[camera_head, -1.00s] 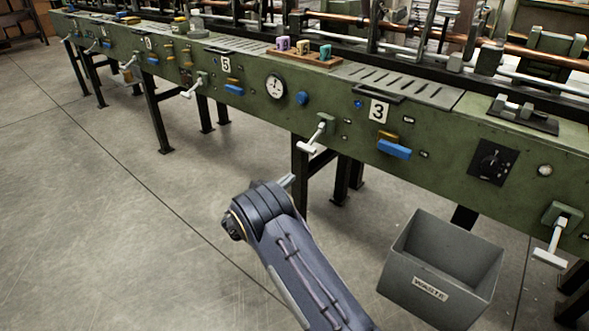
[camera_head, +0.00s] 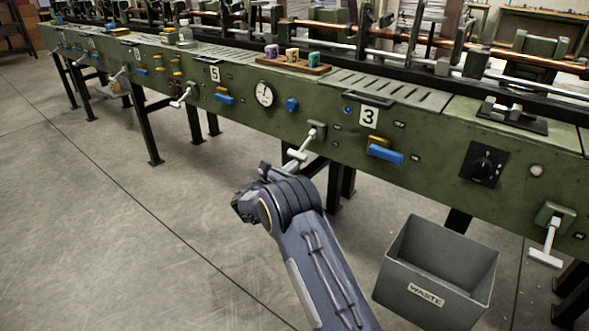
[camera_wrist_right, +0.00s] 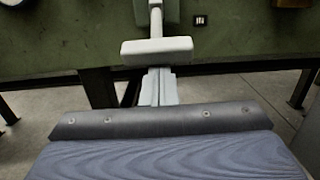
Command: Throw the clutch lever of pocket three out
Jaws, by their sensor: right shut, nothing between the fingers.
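The clutch lever (camera_head: 300,152) to the left of the number 3 plate (camera_head: 368,116) is a pale T-shaped handle on a green block on the machine's front. In the right wrist view its crossbar (camera_wrist_right: 157,50) lies level across the upper middle, with its shaft running up to the block. My right gripper (camera_wrist_right: 158,76) is shut and empty, its fingertips at the lower edge of the crossbar in that view. I cannot tell whether they touch it. In the head view my right wrist is just below the lever and partly hides the gripper. My left gripper is not in view.
A grey waste bin (camera_head: 432,285) stands on the floor right of my arm. Another T-shaped lever (camera_head: 548,240) hangs at the far right. A blue handle (camera_head: 386,154) and a blue knob (camera_head: 291,105) stick out from the green front. The floor to the left is clear.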

